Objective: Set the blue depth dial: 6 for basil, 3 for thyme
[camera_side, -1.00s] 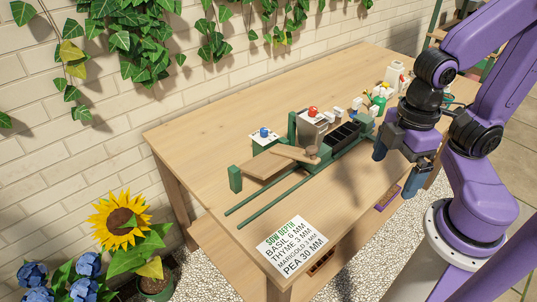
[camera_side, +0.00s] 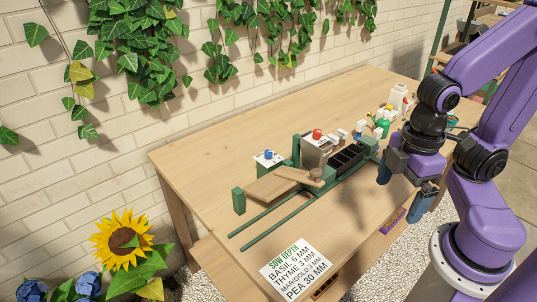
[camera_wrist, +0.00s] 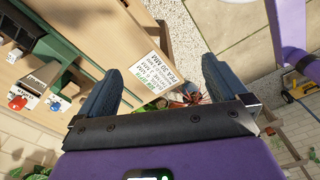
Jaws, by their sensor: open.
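The blue depth dial (camera_side: 268,154) sits on top of a white box (camera_side: 262,166) at the back left of the green sowing machine in the side view. Its setting is too small to read. A white card (camera_side: 297,270) at the table's front edge reads sow depth, basil 6 mm, thyme 3 mm, marigold partly legible, pea 30 mm. My gripper (camera_side: 403,198) is open and empty, above the table's front right side and well to the right of the dial. The wrist view shows its two blue-grey fingers (camera_wrist: 158,88) apart, with the card beyond them.
Green rails (camera_side: 275,228), a wooden board (camera_side: 272,187) and a black tray (camera_side: 347,159) belong to the machine. Bottles (camera_side: 398,95) stand at the back right. The table's left end (camera_side: 190,160) is clear.

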